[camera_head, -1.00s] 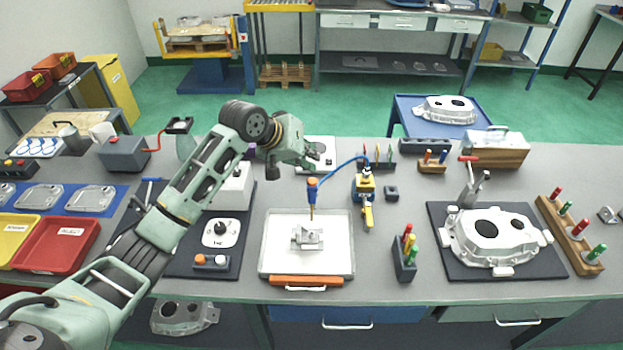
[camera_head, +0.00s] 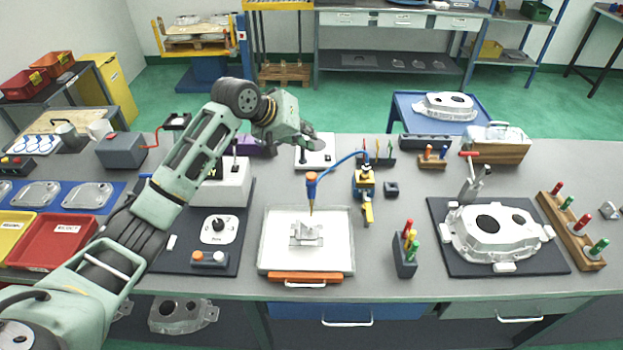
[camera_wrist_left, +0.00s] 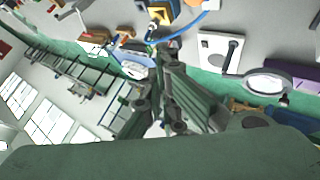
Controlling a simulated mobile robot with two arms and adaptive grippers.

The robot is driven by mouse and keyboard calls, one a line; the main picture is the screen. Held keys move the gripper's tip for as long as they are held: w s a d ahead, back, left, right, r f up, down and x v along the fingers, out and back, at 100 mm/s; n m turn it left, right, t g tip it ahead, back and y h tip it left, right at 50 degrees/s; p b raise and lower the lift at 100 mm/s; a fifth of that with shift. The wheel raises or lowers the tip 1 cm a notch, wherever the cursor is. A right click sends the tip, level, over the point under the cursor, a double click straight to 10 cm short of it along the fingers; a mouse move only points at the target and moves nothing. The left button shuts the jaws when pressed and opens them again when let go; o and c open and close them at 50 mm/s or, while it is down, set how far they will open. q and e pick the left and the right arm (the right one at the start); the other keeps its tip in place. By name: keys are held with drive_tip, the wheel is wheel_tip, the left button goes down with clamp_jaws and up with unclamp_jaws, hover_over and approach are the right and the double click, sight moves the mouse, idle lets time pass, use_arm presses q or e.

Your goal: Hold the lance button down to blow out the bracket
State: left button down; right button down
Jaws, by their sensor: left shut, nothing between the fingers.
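The air lance (camera_head: 311,187), with an orange and blue head and a thin nozzle, points down over the tray on a blue hose (camera_head: 345,158). The grey metal bracket (camera_head: 307,233) lies in the white tray (camera_head: 274,257) below the nozzle. My left gripper (camera_head: 309,136) is shut and empty, behind and above the lance head and apart from it. Its closed fingers (camera_wrist_left: 172,55) show in the left wrist view. I cannot make out the lance button clearly. My right gripper is not in view.
A yellow tool (camera_head: 366,195) stands right of the lance, near a block with coloured pegs (camera_head: 404,262). A large casting (camera_head: 494,240) lies further right.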

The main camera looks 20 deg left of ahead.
use_arm(q)
drive_tip(key=b, duration=0.4)
hover_over(312, 177)
drive_tip(key=w+a, duration=0.2)
wheel_tip(312, 177, down, 5)
drive_tip(key=shift+d+r, duration=0.15)
drive_tip(key=shift+r, duration=0.05)
wheel_tip(312, 177, down, 2)
drive_tip(key=shift+f, duration=0.2)
idle(0.5)
drive_tip(key=shift+f, duration=0.15)
drive_tip(key=shift+f, duration=0.25)
drive_tip(key=shift+f, duration=0.7)
idle(1.2)
